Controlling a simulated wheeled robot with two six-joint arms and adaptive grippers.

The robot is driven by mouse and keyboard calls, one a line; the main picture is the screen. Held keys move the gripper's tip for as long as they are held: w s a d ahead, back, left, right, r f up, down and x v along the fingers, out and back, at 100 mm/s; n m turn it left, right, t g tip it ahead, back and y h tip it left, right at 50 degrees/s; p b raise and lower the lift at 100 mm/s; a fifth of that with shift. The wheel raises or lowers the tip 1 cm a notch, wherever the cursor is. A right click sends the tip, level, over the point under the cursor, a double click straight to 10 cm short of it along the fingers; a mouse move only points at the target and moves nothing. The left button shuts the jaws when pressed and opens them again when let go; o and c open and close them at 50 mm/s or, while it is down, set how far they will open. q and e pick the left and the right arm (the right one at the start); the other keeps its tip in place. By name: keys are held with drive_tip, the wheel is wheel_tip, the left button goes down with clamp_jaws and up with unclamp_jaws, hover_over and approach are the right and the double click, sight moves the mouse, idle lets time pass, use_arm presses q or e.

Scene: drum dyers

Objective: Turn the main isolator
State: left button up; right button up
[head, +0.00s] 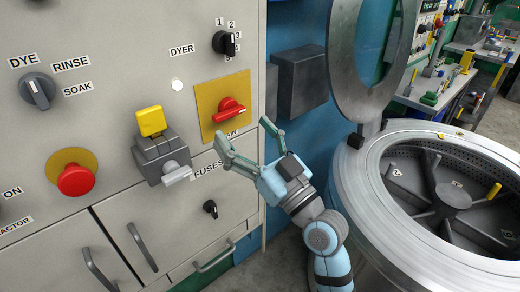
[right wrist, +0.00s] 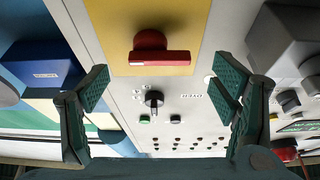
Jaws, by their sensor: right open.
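The main isolator is a red rotary handle (head: 229,110) on a yellow plate (head: 208,97) on the grey cabinet front. In the right wrist view the red handle (right wrist: 150,54) lies crosswise on its yellow plate (right wrist: 195,25), at the top centre. My right gripper (head: 246,138) is open and empty, just below the handle in the head view, fingers towards the panel. It hides part of the label under the plate. In the right wrist view the handle lies between the spread fingers (right wrist: 164,88) from left to right, apart from both. My left gripper is out of view.
The panel also carries a dyer selector (head: 227,43), a soak selector (head: 38,91), a red button (head: 76,180), a protruding fuse block with a yellow top (head: 151,121) and a small black knob (head: 210,208). An open steel drum (head: 365,190) stands close at right.

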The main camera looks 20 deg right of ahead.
drive_tip(key=v, duration=0.8)
drive_tip(key=shift+s, duration=0.2)
drive_tip(key=shift+d+f, duration=0.1)
drive_tip(key=shift+d, duration=0.05)
drive_tip(key=w+d+f+m+g+h, duration=0.1)
drive_tip(key=w+d+f+g+h, duration=0.1)
drive_tip(key=f, duration=0.9)
drive_tip(key=w+d+f+m+g+h, duration=0.2)
drive_tip(key=d+f+h, duration=0.1)
drive_tip(key=f, duration=0.7)
drive_tip(key=w+d+f+m+g+h, duration=0.1)
drive_tip(key=w+d+f+g+h, duration=0.1)
drive_tip(key=f, duration=0.9)
drive_tip(key=s+d+f+g+h, duration=0.15)
drive_tip(key=s+f, duration=0.25)
drive_tip(key=f, duration=0.4)
drive_tip(key=s+d+f+g+y, duration=0.1)
drive_tip(key=s+d+f+g, duration=0.2)
drive_tip(key=f, duration=0.5)
drive_tip(key=s+f+g+h, duration=0.1)
drive_tip(key=s+f+g, duration=0.4)
drive_tip(key=s+f, duration=0.9)
drive_tip(key=s+f+g, duration=0.2)
drive_tip(key=s, duration=0.8)
drive_tip(key=s+f+g, duration=0.2)
drive_tip(key=s+f, duration=0.1)
drive_tip(key=s, duration=0.7)
drive_tip(key=shift+a, duration=0.35)
